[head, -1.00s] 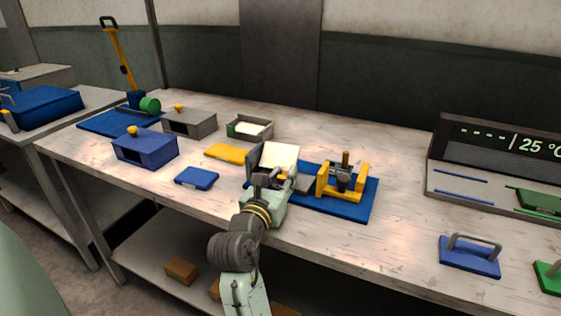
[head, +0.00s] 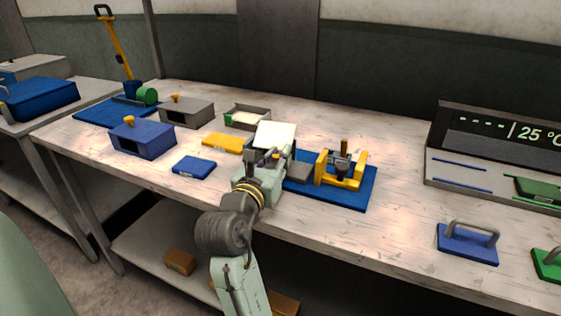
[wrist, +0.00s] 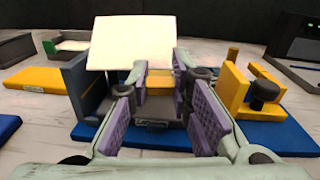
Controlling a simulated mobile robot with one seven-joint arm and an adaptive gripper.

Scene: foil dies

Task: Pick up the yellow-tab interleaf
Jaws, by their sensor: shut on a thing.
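The yellow-tab interleaf is a white sheet (head: 276,134) at the centre of the head view. In the wrist view the white sheet (wrist: 130,42) stands tilted, with its yellow tab (wrist: 159,80) at the lower edge. My gripper (wrist: 160,82) is shut on the yellow tab, one finger on each side. The sheet is above the left part of a blue mat (head: 355,202). Whether its lower edge touches anything beneath is hidden.
A yellow clamp-like fixture (head: 342,172) stands on the mat, right of my gripper. A dark upright plate (wrist: 76,85) is close on the left in the wrist view. A grey tray (head: 262,124) is behind. Open table lies right of the mat.

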